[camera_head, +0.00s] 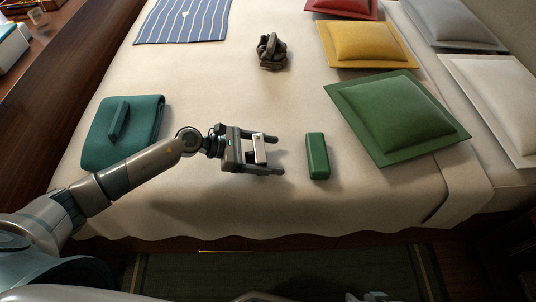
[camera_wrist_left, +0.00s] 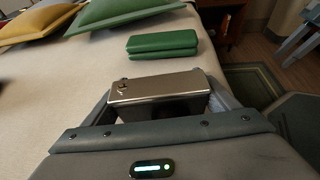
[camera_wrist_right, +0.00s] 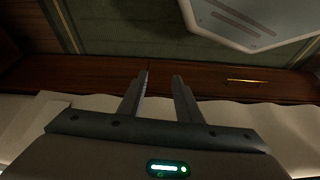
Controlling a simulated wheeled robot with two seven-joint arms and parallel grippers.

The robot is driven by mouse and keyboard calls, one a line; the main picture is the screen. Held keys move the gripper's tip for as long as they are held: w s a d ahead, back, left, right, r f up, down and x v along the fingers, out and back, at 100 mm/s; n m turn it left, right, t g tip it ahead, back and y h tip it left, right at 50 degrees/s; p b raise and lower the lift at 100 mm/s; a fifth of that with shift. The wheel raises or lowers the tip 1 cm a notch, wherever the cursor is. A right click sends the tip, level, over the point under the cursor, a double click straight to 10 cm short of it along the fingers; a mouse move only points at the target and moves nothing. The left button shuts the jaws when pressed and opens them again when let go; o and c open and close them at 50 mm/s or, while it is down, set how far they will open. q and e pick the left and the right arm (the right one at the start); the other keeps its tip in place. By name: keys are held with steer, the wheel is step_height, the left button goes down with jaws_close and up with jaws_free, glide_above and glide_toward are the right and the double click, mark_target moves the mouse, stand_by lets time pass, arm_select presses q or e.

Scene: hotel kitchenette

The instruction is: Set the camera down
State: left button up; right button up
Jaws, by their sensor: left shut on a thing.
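The camera (camera_head: 259,149) is a small silver block with a dark round detail near one end. My left gripper (camera_head: 276,155) is shut on it, with one finger on each side, over the cream bedspread. In the left wrist view the camera (camera_wrist_left: 158,86) sits between the fingers, its lower side hidden. I cannot tell whether it touches the bed. My right gripper (camera_wrist_right: 161,75) is empty, its fingers apart, near the dark wooden bed edge.
A green case (camera_head: 317,156) lies just right of my left gripper. A green cushion (camera_head: 397,115) is further right, a teal folded pouch (camera_head: 122,132) left. A dark crumpled object (camera_head: 271,52) lies farther back. Bare bedspread (camera_head: 210,92) surrounds the gripper's far side.

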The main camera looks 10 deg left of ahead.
arm_select(q)
step_height(320, 180, up, 4)
steer(key=shift+f, duration=0.1)
steer(key=s+d+r+p, duration=0.4)
steer(key=d+r, duration=0.2)
steer(key=d, duration=0.5)
steer(key=shift+r, duration=0.4)
arm_select(e)
step_height(320, 180, down, 6)
steer(key=d+g, duration=0.1)
steer(key=d, duration=0.1)
steer(key=shift+s+d+h, duration=0.15)
steer(key=shift+s+h, duration=0.1)
steer(key=shift+h, duration=0.15)
arm_select(q)
steer(key=shift+w, duration=0.1)
